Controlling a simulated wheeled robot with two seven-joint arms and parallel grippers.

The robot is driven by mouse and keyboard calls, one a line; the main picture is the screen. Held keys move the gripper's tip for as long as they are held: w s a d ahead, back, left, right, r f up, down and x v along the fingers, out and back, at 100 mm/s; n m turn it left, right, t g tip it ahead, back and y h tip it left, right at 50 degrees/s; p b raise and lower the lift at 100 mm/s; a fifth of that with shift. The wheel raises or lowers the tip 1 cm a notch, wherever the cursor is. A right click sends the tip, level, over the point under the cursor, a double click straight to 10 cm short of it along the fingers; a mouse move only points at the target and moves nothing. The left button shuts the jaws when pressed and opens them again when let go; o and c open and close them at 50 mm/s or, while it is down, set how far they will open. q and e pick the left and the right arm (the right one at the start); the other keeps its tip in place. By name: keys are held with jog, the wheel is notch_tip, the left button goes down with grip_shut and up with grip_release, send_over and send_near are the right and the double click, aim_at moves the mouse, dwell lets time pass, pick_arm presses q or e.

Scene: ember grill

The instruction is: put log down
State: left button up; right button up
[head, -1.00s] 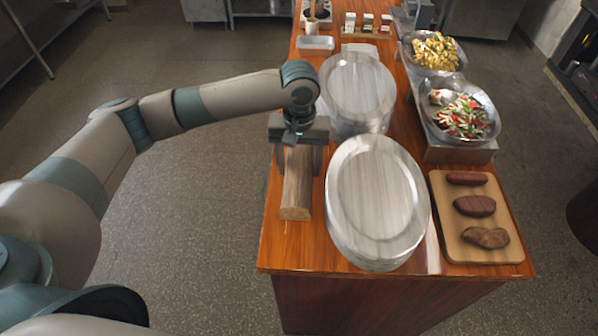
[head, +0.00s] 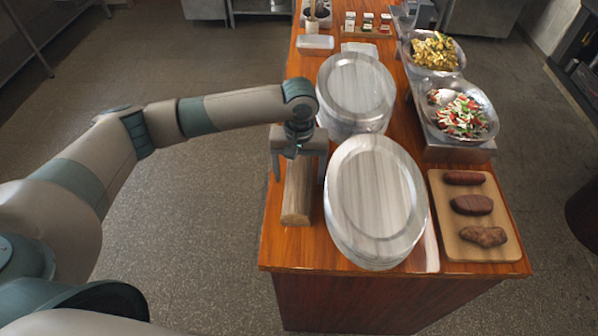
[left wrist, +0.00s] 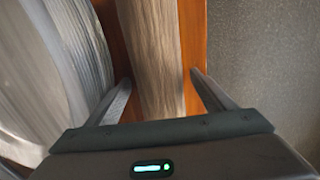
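The log (head: 297,192) is a brown split piece of wood lying lengthwise on the wooden counter, left of the oval plates. My left gripper (head: 298,165) is over the log's far part, its fingers spread. In the left wrist view the log (left wrist: 152,60) runs between the two open fingers (left wrist: 160,95), with a visible gap on each side. The log's far end is hidden under the gripper in the head view. My right gripper is not in view.
Two stacks of oval plates, the near stack (head: 376,195) and the far stack (head: 356,85), stand close right of the log. A cutting board (head: 503,245) with meat and bowls of vegetables (head: 465,112) are further right. The counter's left edge is close to the log.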

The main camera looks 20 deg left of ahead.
aim_at(299, 167)
pick_arm(q)
jog(key=shift+r, duration=0.15)
jog(key=shift+r+b, duration=0.35)
jog(key=shift+r, duration=0.25)
notch_tip(299, 167, up, 9)
jog(key=b, duration=0.2)
jog(key=shift+r+b, duration=0.15)
jog(key=shift+b, duration=0.25)
jog(key=shift+r, duration=0.7)
jog(key=shift+o, duration=0.5)
